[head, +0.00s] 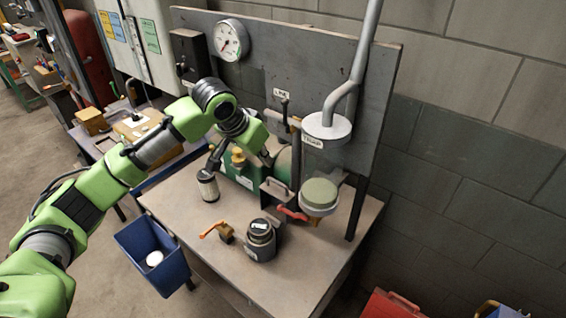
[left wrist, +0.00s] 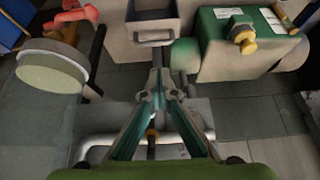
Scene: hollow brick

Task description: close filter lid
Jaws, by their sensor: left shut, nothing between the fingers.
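My left gripper (head: 266,160) is shut and empty, above the bench near the green tank. In the left wrist view its fingertips (left wrist: 158,74) meet just below a grey box-shaped part with a bar handle (left wrist: 152,36), apart from it as far as I can see. That grey part (head: 278,190) stands below and right of the gripper in the head view, with an upright grey plate beside it. I cannot tell which piece is the filter lid. My right gripper is not in view.
A glass bowl with green contents (head: 319,194) hangs under the trap pipe; a red handle (head: 293,213) is beside it. A dark canister (head: 260,240) and orange lever (head: 212,229) are at the bench front. The green tank (left wrist: 240,45) is close. The bench's left front is clear.

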